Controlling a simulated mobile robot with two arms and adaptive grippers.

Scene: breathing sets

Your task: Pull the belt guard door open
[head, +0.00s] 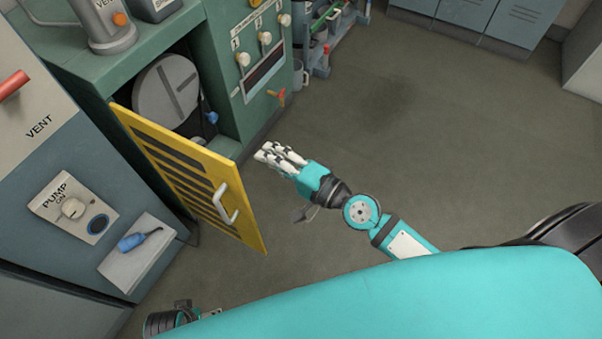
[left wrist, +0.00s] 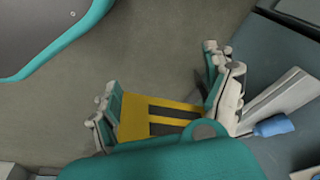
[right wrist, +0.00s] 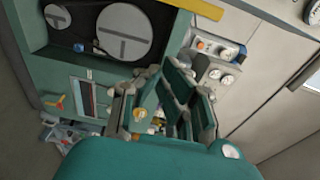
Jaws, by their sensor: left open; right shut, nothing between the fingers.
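The yellow belt guard door (head: 180,165) with dark slots stands swung out from the green cabinet, and its opening shows a grey pulley (head: 165,92). The door's white handle (head: 226,204) is near its free edge. My right gripper (head: 268,155) is shut and empty, to the right of the door and apart from the handle. My left gripper (left wrist: 165,95) is open, and yellow slotted door shows between its fingers in the left wrist view. In the head view it is mostly hidden at the bottom edge. The right wrist view shows the pulley (right wrist: 123,33) and a strip of the yellow door (right wrist: 195,8).
The green cabinet (head: 225,60) has knobs and an orange valve handle (head: 277,97). Open floor (head: 400,110) lies to the right.

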